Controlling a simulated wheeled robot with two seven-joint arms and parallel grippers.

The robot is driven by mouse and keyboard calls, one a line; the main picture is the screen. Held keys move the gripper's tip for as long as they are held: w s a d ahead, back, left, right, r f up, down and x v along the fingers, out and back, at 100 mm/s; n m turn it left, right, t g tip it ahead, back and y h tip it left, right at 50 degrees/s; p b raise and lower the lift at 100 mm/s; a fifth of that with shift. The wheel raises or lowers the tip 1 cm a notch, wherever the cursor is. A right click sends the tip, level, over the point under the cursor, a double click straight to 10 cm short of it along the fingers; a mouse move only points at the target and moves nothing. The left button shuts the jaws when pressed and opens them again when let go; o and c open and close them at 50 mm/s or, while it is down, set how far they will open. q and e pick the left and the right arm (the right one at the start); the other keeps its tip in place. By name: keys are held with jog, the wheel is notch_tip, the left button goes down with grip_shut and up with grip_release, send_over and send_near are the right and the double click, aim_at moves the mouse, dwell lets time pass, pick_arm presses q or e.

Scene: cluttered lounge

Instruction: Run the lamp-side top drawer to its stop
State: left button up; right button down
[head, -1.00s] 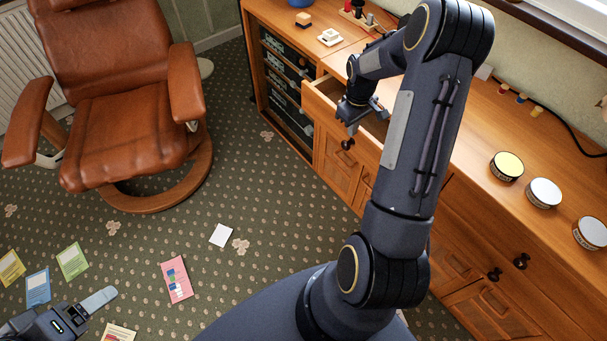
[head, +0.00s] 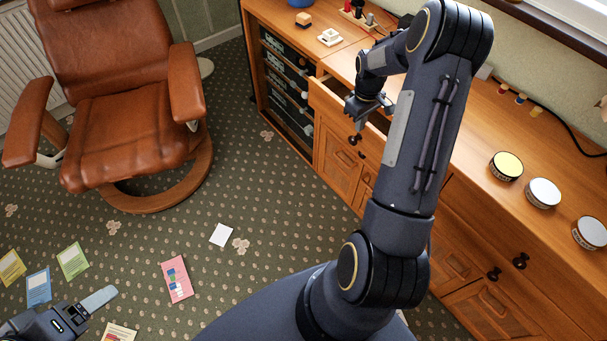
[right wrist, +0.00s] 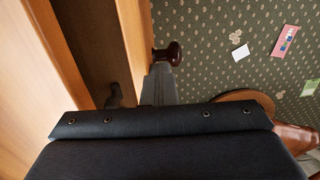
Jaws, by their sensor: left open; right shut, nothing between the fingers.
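The top drawer (head: 336,107) stands partly open in the wooden cabinet, with a dark round knob (head: 355,139) on its front. The knob also shows in the right wrist view (right wrist: 171,54), beside the drawer front (right wrist: 133,40) and the dark gap of the drawer's inside (right wrist: 90,50). My right gripper (head: 364,106) is shut and holds nothing. It is at the drawer's upper front edge; I cannot tell exactly where it touches. My left gripper (head: 92,306) is open, low at the left, partly cut off by the frame. No lamp is visible.
The cabinet top (head: 455,150) carries several tins, including a yellow-lidded one (head: 507,165), and small items. A brown leather armchair (head: 115,110) stands at the left. Cards and papers, including a pink one (head: 175,279), lie on the carpet. My right arm hides part of the cabinet front.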

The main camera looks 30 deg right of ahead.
jog(key=d, duration=0.6)
jog(key=shift+w, duration=0.2)
dwell(1.4)
jog(key=shift+a, duration=0.1)
jog(key=shift+a+r, duration=0.1)
jog(key=shift+a, duration=0.45)
notch_tip(320, 180, up, 7)
jog(key=p, duration=0.4)
jog(key=shift+p, duration=0.4)
